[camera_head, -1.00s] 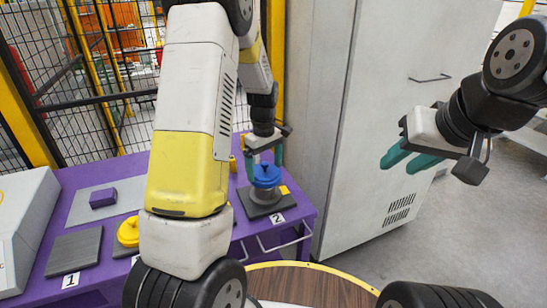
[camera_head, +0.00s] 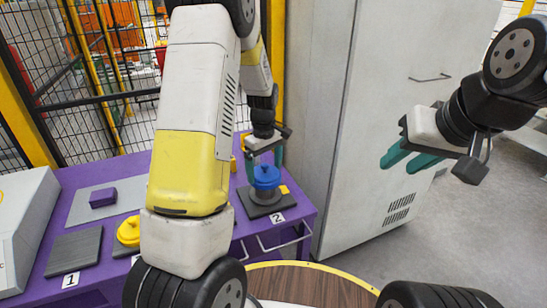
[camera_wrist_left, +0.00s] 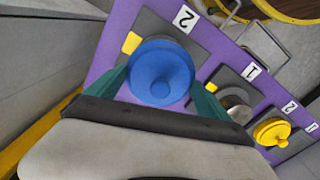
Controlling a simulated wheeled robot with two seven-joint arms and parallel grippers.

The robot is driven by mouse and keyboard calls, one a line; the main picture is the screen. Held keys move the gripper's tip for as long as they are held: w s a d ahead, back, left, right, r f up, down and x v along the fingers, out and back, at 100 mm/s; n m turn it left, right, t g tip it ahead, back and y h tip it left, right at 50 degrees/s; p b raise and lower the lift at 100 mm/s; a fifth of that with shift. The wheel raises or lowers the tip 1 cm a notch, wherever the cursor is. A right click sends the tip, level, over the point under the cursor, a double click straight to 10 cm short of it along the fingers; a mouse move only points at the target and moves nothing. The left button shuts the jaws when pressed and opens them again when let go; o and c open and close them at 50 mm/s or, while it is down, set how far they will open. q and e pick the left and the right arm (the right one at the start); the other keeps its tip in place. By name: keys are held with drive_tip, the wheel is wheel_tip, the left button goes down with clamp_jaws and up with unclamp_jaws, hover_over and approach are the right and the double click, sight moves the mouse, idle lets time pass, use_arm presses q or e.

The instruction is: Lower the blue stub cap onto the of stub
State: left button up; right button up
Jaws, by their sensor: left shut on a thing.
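The blue stub cap (camera_head: 266,178) is round with a top knob. In the head view it sits over a grey stub (camera_head: 265,197) on the dark plate (camera_head: 249,209) by label 2. My left gripper (camera_head: 265,161) is above it, shut on it with its teal fingers. In the left wrist view the cap (camera_wrist_left: 161,76) lies between the fingers and hides the stub. I cannot tell whether the cap touches the stub. My right gripper (camera_head: 408,160) is open and empty in front of the grey cabinet, well away from the table.
The purple table (camera_head: 70,194) also holds a yellow cap (camera_head: 128,232), a grey plate (camera_head: 74,252) by label 1 and a purple block (camera_head: 103,197). A small yellow block (camera_head: 284,190) is on the cap's plate. The grey cabinet (camera_head: 375,60) stands close to the right.

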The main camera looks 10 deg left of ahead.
sight(265, 164)
use_arm(q)
drive_tip(key=shift+f, duration=1.65)
drive_tip(key=o, duration=1)
drive_tip(key=shift+o, duration=0.2)
drive_tip(key=shift+r, duration=3.9)
